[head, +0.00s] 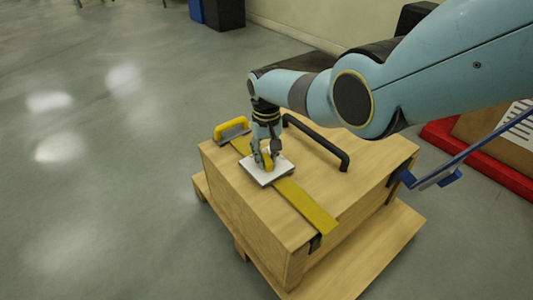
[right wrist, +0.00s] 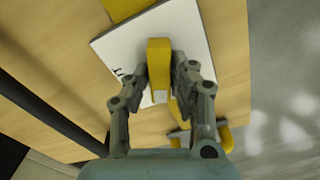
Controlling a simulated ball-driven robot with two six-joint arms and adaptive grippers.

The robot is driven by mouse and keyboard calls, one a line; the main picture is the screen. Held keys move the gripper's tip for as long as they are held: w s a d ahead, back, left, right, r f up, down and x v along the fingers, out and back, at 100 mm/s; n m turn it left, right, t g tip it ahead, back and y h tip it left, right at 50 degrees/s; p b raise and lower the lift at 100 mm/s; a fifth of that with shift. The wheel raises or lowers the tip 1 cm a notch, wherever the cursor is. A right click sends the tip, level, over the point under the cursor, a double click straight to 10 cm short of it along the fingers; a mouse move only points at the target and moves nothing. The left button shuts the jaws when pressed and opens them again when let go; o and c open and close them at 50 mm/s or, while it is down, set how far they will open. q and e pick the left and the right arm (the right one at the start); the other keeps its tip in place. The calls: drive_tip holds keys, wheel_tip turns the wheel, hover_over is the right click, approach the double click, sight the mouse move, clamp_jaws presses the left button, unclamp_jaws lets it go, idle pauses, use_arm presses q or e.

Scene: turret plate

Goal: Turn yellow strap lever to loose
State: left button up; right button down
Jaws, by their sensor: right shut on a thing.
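A yellow lever (head: 268,162) stands on a white plate (head: 285,166) on top of a wooden crate (head: 230,190). My right gripper (head: 266,153) points down at the plate and is shut on the lever. In the right wrist view, the yellow lever (right wrist: 159,58) lies between the two fingers of the gripper (right wrist: 160,78). The white plate (right wrist: 115,45) carries dark marks, partly hidden by a finger and too small to read. A yellow strap (head: 308,207) runs across the crate under the plate. My left gripper is not in view.
A yellow-handled buckle (head: 231,128) sits at the crate's left edge, close to the gripper. A black bar handle (head: 318,142) rises to the right of the gripper. A red-edged pallet (head: 480,170) stands at the right. The floor at left is clear.

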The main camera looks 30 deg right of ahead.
sight(267, 156)
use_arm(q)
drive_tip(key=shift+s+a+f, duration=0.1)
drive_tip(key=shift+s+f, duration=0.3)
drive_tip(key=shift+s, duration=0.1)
use_arm(e)
drive_tip(key=shift+n, duration=2.3)
drive_tip(key=c, duration=1.2)
unclamp_jaws()
drive_tip(key=shift+o, duration=0.2)
wheel_tip(267, 156, up, 12)
